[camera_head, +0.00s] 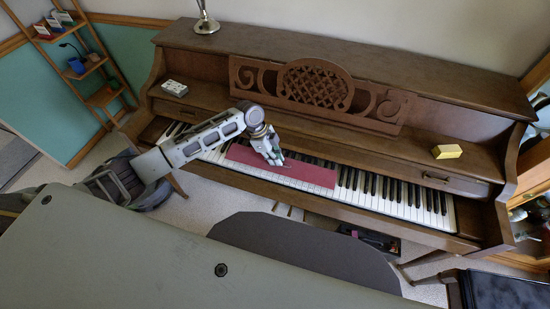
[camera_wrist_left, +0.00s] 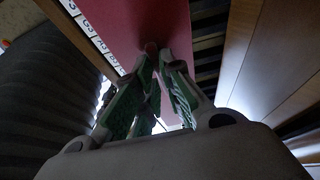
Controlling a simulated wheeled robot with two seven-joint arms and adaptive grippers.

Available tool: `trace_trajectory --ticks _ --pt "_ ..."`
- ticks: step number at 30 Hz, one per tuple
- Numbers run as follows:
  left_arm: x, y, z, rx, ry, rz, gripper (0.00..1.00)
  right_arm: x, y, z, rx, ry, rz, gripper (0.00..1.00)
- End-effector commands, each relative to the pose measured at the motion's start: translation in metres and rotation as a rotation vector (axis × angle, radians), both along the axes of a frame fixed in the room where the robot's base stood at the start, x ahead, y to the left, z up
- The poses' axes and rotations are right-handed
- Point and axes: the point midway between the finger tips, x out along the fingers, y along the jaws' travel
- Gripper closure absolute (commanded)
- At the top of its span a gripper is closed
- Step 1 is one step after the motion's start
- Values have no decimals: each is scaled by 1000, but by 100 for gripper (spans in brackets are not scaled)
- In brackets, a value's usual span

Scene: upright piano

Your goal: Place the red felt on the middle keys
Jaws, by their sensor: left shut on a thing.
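The red felt (camera_head: 290,170) is a flat dark-red strip lying along the middle of the piano keys (camera_head: 385,192). It also shows in the left wrist view (camera_wrist_left: 125,28), with lettered white keys along its left edge. My left gripper (camera_head: 275,158) is over the felt, on the side toward its left half in the head view. In the left wrist view its fingertips (camera_wrist_left: 151,50) meet at the felt, shut on it. The fingers hide the small part of felt between them. My right gripper is not in view.
A yellow block (camera_head: 447,152) sits on the piano's right shelf, and a white-topped box (camera_head: 174,88) on the left one. A metal stand base (camera_head: 206,25) is on the piano top. A dark rounded bench (camera_head: 305,250) stands in front of the keyboard.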

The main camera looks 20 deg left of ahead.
Motion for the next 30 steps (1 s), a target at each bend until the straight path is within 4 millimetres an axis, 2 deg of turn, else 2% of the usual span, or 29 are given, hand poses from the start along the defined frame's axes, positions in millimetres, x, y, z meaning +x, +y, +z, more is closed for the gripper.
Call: trace_trajectory --ticks 10,11,15,30 --pt "0 0 -2 0 -1 0 100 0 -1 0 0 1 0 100" --pt "0 0 -2 0 -1 0 88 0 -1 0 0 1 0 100" --pt "0 0 -2 0 -1 0 70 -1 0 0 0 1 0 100" --pt "1 2 3 1 -2 1 69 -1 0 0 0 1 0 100"
